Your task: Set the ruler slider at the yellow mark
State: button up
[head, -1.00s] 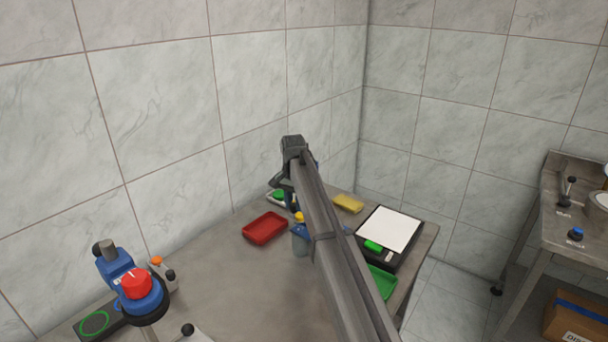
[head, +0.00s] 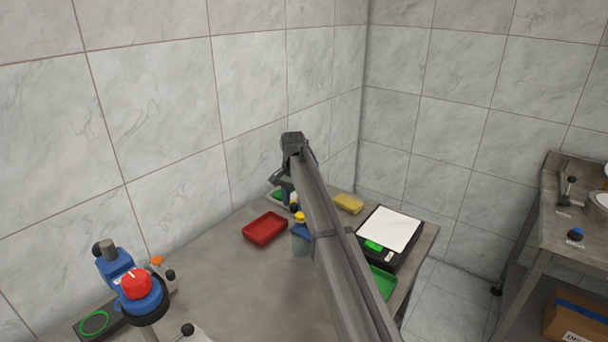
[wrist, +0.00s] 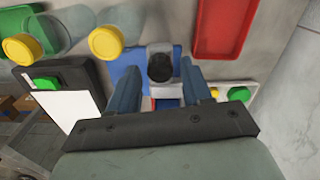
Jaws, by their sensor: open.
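In the wrist view, a black round knob (wrist: 160,67) on a grey block stands over a blue base (wrist: 128,56); it looks like the ruler slider, but no scale can be read. My gripper (wrist: 161,84) is open, with one blue-grey finger on each side below the knob. I cannot tell whether they touch anything. A small red patch shows between the fingers. No yellow mark can be made out. In the head view my gripper (head: 280,182) is low over the table's back part, and my arm hides much of what is there.
A yellow-capped bottle (head: 301,238) stands close to my arm. A black scale (head: 391,238), yellow block (head: 348,203) and green tray (head: 382,281) are to the right. A red-knobbed blue device (head: 136,286) is front left.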

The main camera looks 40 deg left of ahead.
jog(key=shift+r, duration=3.5)
